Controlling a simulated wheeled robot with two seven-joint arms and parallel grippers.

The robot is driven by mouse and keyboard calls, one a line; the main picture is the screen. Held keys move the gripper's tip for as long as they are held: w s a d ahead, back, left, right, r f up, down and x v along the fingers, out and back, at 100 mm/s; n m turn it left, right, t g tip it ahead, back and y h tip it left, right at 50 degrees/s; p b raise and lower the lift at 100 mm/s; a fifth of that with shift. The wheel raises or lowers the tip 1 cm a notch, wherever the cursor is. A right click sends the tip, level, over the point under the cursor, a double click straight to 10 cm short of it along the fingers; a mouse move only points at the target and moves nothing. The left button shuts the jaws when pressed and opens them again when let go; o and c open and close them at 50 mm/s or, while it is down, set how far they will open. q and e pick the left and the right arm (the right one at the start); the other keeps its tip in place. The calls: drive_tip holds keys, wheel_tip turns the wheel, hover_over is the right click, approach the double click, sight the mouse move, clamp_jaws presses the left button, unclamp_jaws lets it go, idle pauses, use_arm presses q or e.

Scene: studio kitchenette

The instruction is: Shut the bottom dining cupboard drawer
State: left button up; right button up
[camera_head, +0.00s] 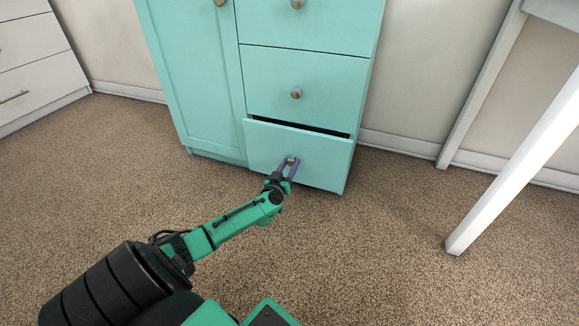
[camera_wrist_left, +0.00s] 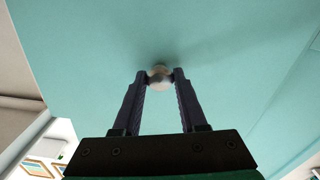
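The turquoise dining cupboard (camera_head: 305,62) stands against the back wall. Its bottom drawer (camera_head: 325,160) is slightly open, with a dark gap along its top edge. My left gripper (camera_head: 289,162) is in front of this drawer, with its purple fingers on either side of the round knob. In the left wrist view, the fingertips (camera_wrist_left: 160,76) flank the knob (camera_wrist_left: 160,74) closely, against the turquoise drawer front (camera_wrist_left: 230,50). The fingers stand apart by about the knob's width and appear to touch its sides. My right gripper is not in view.
A white drawer unit (camera_head: 35,62) stands at the far left. A white table leg (camera_head: 515,165) slants down at the right. The carpeted floor (camera_head: 370,260) in front of the cupboard is clear apart from my own arm.

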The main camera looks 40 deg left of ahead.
use_arm(q)
clamp_jaws()
idle(1.1)
